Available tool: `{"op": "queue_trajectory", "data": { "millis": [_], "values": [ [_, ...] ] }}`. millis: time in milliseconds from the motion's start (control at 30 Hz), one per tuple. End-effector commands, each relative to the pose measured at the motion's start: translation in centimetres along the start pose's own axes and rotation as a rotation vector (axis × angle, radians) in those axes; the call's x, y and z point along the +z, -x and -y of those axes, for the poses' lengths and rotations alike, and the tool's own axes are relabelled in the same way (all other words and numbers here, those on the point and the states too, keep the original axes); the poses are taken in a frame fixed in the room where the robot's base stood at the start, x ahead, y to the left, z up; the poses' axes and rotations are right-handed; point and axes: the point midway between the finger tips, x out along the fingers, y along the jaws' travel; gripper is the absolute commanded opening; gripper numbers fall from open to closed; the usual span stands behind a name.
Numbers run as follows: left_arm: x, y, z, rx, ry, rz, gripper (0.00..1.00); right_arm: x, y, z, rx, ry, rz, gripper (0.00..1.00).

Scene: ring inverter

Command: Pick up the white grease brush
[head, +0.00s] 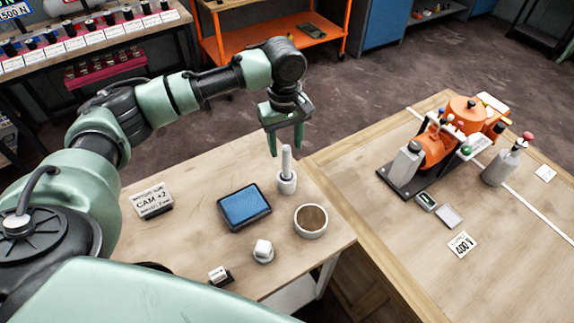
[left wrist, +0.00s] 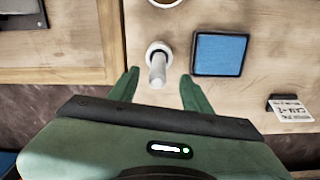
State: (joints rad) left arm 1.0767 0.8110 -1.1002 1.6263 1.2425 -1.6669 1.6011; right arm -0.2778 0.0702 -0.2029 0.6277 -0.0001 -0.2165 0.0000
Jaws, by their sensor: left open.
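The white grease brush (head: 286,162) stands upright in a small white round holder (head: 287,184) near the far edge of the wooden table. My left gripper (head: 285,150) is open and points down just above and around the brush's top in the head view. In the left wrist view the brush (left wrist: 158,72) shows between the two open green fingers of my left gripper (left wrist: 157,90), nearer the left finger than the right. I cannot tell whether a finger touches it. My right gripper is not in view.
A blue pad in a dark tray (head: 245,207), a round cup with brown contents (head: 311,220), a white knob-like part (head: 263,251) and a "CAM +2" sign (head: 152,201) stand nearby. An orange machine (head: 436,145) stands on the right table.

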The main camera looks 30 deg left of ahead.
Motion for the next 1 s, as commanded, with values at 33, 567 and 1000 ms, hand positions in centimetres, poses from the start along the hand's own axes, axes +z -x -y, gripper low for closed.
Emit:
{"op": "queue_trajectory", "data": {
  "millis": [33, 567, 1000],
  "values": [
    [0.0, -0.5, 0.1, -0.003, 0.0, 0.001, 0.49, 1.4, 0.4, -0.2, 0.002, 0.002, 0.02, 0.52],
    [-0.2, -6.6, -0.3, 0.0, -0.004, -0.001, 0.49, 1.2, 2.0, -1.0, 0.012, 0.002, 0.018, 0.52],
    [-0.2, -6.6, -0.3, 0.0, -0.004, -0.002, 0.0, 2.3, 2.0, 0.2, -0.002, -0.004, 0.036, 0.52]
  ]
}}
